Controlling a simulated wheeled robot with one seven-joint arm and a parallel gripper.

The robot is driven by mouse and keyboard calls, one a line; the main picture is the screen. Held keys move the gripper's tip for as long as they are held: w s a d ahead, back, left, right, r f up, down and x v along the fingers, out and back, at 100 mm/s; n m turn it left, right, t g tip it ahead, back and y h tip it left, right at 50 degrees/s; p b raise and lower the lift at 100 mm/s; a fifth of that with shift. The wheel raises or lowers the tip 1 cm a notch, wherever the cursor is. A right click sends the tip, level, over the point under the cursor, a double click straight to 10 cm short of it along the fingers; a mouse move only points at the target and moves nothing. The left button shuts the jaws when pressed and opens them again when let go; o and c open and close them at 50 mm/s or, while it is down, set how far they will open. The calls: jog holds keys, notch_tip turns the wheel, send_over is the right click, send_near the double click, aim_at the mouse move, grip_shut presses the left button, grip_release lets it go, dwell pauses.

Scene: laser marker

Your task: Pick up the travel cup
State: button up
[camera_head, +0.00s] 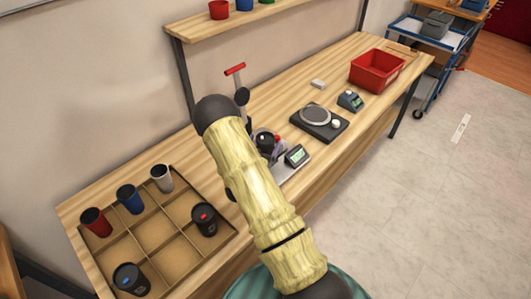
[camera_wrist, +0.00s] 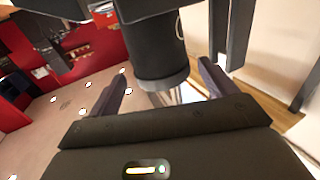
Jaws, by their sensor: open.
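In the wrist view, a dark cylinder with a grey band at its lower end (camera_wrist: 158,50) stands between the two fingers of my open gripper (camera_wrist: 160,88). It looks like a travel cup, but its upper part in the picture is cut off. Gaps show on both sides near the fingertips, and I cannot tell whether either finger touches it. In the head view my arm hides the gripper. Two dark lidded cups, one with a red mark (camera_head: 204,219) and one with a blue mark (camera_head: 130,279), stand in the divided tray (camera_head: 168,253).
Red (camera_head: 96,222), blue (camera_head: 130,199) and pale grey (camera_head: 162,178) cups stand along the tray's back row. A marker device with a small display (camera_head: 297,156) sits mid-bench beside my arm. A scale (camera_head: 318,121) and a red bin (camera_head: 377,70) stand farther right.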

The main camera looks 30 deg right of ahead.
aim_at(268, 133)
jog(key=x, duration=0.1)
jog(key=p+x, duration=0.1)
jog(key=x, duration=0.1)
jog(key=shift+w+d+r+p, duration=0.25)
jog(key=shift+w+p, duration=0.05)
jog(key=shift+w, duration=0.05)
jog(key=shift+w+d+f, duration=0.1)
jog(key=shift+w+d, duration=0.25)
jog(key=shift+w, duration=0.05)
jog(key=c, duration=0.7)
